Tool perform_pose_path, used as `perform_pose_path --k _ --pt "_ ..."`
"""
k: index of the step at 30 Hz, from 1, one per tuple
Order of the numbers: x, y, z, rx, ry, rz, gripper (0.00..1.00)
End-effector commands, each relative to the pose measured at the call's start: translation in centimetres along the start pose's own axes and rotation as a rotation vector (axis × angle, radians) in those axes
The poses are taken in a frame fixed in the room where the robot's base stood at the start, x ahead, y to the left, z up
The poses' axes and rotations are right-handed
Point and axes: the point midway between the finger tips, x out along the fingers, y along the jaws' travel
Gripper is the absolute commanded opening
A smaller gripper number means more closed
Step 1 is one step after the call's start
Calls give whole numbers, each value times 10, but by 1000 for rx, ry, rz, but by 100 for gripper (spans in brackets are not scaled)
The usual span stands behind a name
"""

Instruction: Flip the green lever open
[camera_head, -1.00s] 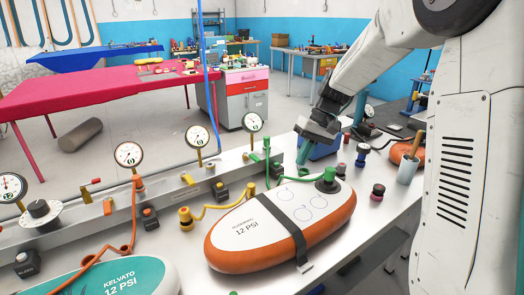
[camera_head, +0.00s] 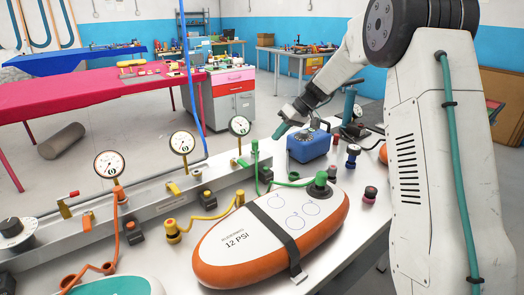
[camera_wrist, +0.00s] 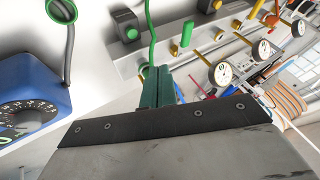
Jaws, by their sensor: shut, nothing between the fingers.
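The green lever (camera_head: 255,147) stands at the far end of the metal rail, near the last gauge, in the head view. It looks like an upright green piece in the wrist view (camera_wrist: 187,33), beyond the fingertips. A green hose (camera_wrist: 151,35) runs close beside it. My gripper (camera_head: 280,131) is shut and empty, its teal fingers pointing down and left, to the right of the lever and apart from it. The fingers (camera_wrist: 158,88) show at the middle of the wrist view. The lever's base is too small to make out clearly.
A blue pump box (camera_head: 309,147) stands just right of my gripper. An orange-rimmed inflatable board (camera_head: 250,244) lies on the bench in front. Gauges (camera_head: 182,143) line the rail, with a yellow lever (camera_head: 173,188). A dark block with a green button (camera_wrist: 132,34) sits near the hose.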

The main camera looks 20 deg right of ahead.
Motion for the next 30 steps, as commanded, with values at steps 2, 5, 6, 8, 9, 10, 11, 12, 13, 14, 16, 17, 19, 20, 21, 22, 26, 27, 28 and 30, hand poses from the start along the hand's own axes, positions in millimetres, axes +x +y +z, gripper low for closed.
perform_pose_path --k 2,5,6,8,9,10,11,12,13,14,16,17,19,20,21,22,26,27,28,30 --pt "8 0 0 0 -2 -1 0" --pt "24 0 1 1 -3 -2 0" --pt "32 0 1 1 -4 -2 0" --pt "45 0 1 2 -4 -3 0" --pt "53 0 2 3 -3 -2 0" --pt "60 1 2 4 -4 -3 0" --pt "67 1 2 3 -4 -2 0" --pt "75 0 2 2 -4 -2 0" --pt "82 1 2 3 -4 -2 0" --pt "88 1 2 3 -3 -2 0" --pt "101 1 2 3 -3 -1 0" --pt "101 -6 1 0 -2 -1 0" --pt "105 -16 1 1 -1 0 0" --pt "107 -20 1 1 -1 0 0" --pt "109 -24 1 1 -1 -1 0" --pt "111 -26 1 1 0 0 0" --pt "114 -32 1 3 0 1 0" --pt "114 -33 1 4 0 1 0" --pt "114 -33 1 4 0 2 0" --pt "114 -33 1 4 0 2 0"
